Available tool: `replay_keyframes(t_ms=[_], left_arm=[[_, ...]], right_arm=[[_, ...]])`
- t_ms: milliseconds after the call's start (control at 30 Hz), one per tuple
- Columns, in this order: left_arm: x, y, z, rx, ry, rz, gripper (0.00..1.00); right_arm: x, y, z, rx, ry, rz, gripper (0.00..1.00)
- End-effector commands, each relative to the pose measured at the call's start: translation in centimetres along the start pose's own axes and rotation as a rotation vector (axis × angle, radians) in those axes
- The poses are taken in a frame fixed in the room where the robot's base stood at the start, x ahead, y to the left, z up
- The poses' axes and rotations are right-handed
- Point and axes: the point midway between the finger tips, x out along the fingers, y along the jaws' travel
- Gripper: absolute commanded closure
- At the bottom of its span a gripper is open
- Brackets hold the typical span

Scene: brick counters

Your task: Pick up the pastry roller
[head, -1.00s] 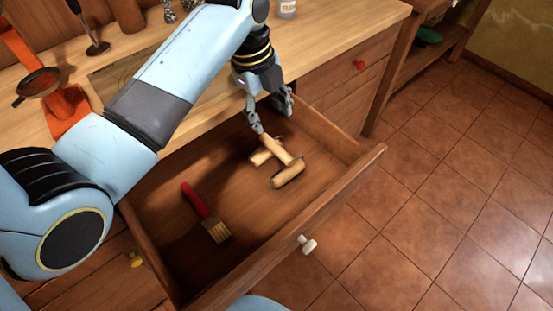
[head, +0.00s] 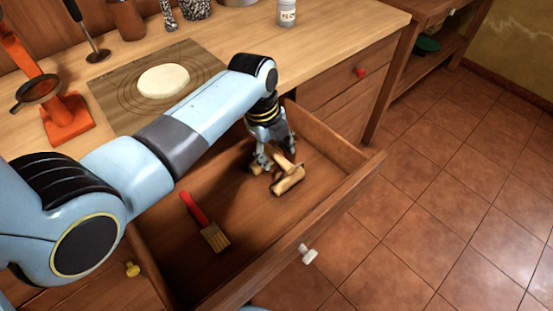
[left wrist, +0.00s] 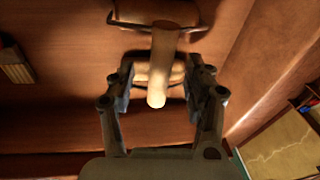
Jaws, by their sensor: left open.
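The pastry roller (head: 288,181) is pale wood, with a cylinder at each end of a short handle. It lies on the floor of the open drawer (head: 262,225), towards its right end. My left gripper (head: 276,157) is low over the roller, open, fingers pointing down. In the left wrist view the open fingers of my left gripper (left wrist: 160,78) are either side of the roller's handle (left wrist: 161,60), near one cylinder. The other cylinder (left wrist: 155,12) is beyond the fingertips. Contact cannot be told. My right gripper is not in view.
A red-handled brush (head: 206,224) lies in the drawer, left of the roller. The drawer's front wall (head: 330,215) has a white knob (head: 308,254). The counter behind holds a board (head: 120,95) with dough (head: 163,81) and an orange stand (head: 66,120). Tiled floor is clear at right.

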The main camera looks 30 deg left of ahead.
Motion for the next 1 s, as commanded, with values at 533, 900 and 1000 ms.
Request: replay_keyframes(t_ms=[533,900,1000], left_arm=[[0.35,0.05,0.03,0.000,0.000,0.000,0.48],[0.44,0.06,0.03,0.000,0.000,0.000,0.57],[0.44,0.07,0.03,0.000,0.000,0.000,0.70]], right_arm=[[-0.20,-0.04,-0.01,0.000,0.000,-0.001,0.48],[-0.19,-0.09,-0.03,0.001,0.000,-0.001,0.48],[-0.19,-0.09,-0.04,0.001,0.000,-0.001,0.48]])
